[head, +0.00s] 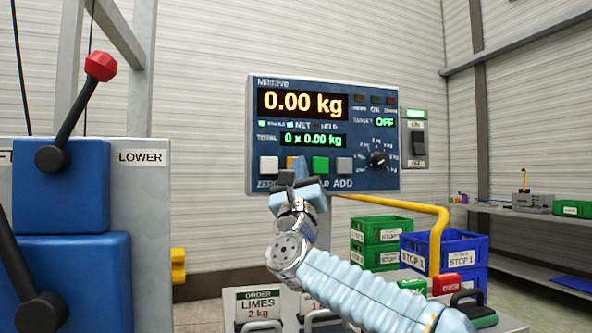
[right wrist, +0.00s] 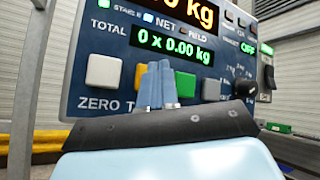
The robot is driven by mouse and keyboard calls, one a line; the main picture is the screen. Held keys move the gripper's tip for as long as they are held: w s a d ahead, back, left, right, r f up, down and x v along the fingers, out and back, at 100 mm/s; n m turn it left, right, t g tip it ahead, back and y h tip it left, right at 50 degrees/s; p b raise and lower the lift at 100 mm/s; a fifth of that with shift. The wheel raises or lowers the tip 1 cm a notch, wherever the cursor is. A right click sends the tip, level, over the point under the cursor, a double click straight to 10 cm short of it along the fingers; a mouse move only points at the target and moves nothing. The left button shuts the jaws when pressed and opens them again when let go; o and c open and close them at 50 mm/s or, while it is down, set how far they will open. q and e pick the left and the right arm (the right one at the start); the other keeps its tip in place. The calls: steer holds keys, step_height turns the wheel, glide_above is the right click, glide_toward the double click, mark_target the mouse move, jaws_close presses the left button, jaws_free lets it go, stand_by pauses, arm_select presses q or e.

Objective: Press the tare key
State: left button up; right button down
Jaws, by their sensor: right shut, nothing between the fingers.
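The weighing panel (head: 325,97) faces me; its large display reads 0.00 kg. Its row of keys runs white ZERO (head: 268,165), a mostly hidden orange tare key (head: 290,162), green hold key (head: 320,165) and grey ADD key (head: 344,165). My right gripper (head: 300,168) is shut and empty, its fingertips in front of the tare key. In the right wrist view, the blue fingertips (right wrist: 157,80) cover most of the tare key (right wrist: 139,78), leaving an orange sliver at their left. I cannot tell whether they touch it. My left gripper is out of view.
A rotary knob (head: 377,159) sits right of the keys, with a rocker switch (head: 418,143) beside the panel. A yellow rail (head: 440,235) and stacked crates (head: 377,231) stand at right. A blue lever box (head: 62,190) stands at left.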

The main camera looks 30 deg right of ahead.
steer(key=s+b, duration=0.2)
steer(key=s+a+b, duration=0.1)
steer(key=s, duration=0.1)
steer(key=shift+s+a+b, duration=0.1)
steer(key=shift+s+b, duration=0.3)
stand_by(0.8)
